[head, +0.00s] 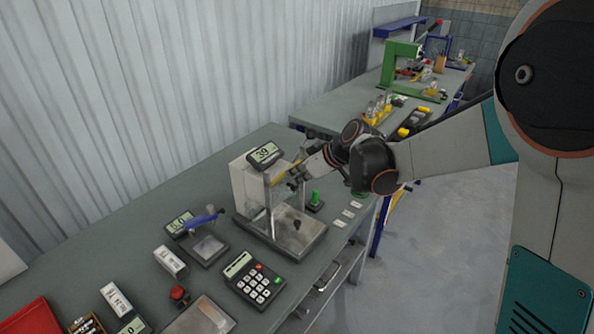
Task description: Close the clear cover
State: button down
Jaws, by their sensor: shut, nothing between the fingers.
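The clear cover (268,196) belongs to a bench instrument with a white back housing, a tilted display on top and a metal base (301,239). Its see-through panels are faint, and I cannot tell exactly how far the cover stands open. A small dark object (297,224) shows on the base. My gripper (291,183) is at the upper right front of the instrument, close to the cover. Its fingers are shut with nothing between them. I cannot tell whether they touch the cover.
A green-topped post (315,199) stands right of the instrument, near several white cards (349,213). A calculator (253,281) lies in front, and a small scale (202,243) with a blue item is at left. A second bench (345,105) is behind.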

aim_at(297, 187)
notch_tip(297, 187, down, 8)
jog(key=b, duration=0.4)
jog(key=shift+f, duration=0.1)
jog(key=shift+s+f+b, duration=0.1)
jog(key=shift+f+b, duration=0.2)
jog(key=shift+b, duration=0.1)
